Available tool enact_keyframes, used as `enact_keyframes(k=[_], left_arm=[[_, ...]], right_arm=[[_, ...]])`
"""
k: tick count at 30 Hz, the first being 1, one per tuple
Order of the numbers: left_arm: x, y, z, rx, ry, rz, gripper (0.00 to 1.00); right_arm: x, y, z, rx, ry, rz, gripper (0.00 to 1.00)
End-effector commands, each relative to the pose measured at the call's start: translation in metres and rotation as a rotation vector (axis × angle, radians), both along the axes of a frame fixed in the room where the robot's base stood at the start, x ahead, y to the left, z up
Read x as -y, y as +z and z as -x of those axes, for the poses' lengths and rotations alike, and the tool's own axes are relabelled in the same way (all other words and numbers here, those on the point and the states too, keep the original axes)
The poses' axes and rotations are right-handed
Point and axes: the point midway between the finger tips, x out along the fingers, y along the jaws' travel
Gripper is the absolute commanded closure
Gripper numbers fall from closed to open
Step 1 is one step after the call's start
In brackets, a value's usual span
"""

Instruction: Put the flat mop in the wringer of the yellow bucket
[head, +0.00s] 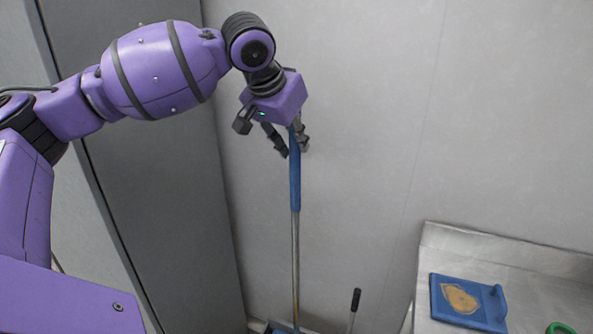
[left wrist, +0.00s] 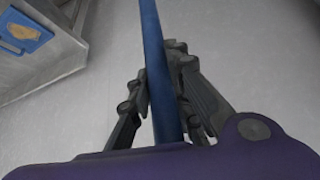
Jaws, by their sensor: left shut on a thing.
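The flat mop's handle shows in the head view as a long upright pole with a blue grip (head: 295,185) at the top and a metal shaft (head: 295,250) below. My left gripper (head: 292,147) is shut on the blue grip near its upper end, with fingers on both sides of it. In the left wrist view the blue grip (left wrist: 151,30) runs between the fingers. The mop's head is not clearly visible; the shaft runs down to the bottom edge of the picture. The yellow bucket and its wringer are not recognisable in either view. My right gripper is not in view.
A thin rod with a black end (head: 356,299) stands right of the mop shaft. A metal table (head: 450,248) at the right bears a blue board (head: 478,301) with a tan emblem. A grey wall is behind, and a dark panel (head: 170,190) stands left.

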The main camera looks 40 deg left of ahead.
Motion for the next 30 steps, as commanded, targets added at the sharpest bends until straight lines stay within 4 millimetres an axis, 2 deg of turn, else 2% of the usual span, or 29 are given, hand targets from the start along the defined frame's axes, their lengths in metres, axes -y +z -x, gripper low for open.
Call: enact_keyframes(k=[7,15,27,28,30], left_arm=[[0.000,-0.020,0.000,0.004,-0.001,-0.001,1.00],[0.000,-0.057,0.000,0.003,-0.001,-0.001,1.00],[0.001,-0.061,0.000,0.006,-0.001,0.001,1.00],[0.001,-0.063,0.000,0.003,-0.001,0.002,0.81],[0.000,-0.063,0.000,0.003,-0.001,0.001,0.71]], right_arm=[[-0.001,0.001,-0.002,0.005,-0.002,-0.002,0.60],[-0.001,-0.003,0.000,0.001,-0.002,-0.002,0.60],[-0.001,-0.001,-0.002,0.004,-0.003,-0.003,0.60],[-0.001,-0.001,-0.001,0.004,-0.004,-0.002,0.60],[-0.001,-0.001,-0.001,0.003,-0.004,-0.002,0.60]])
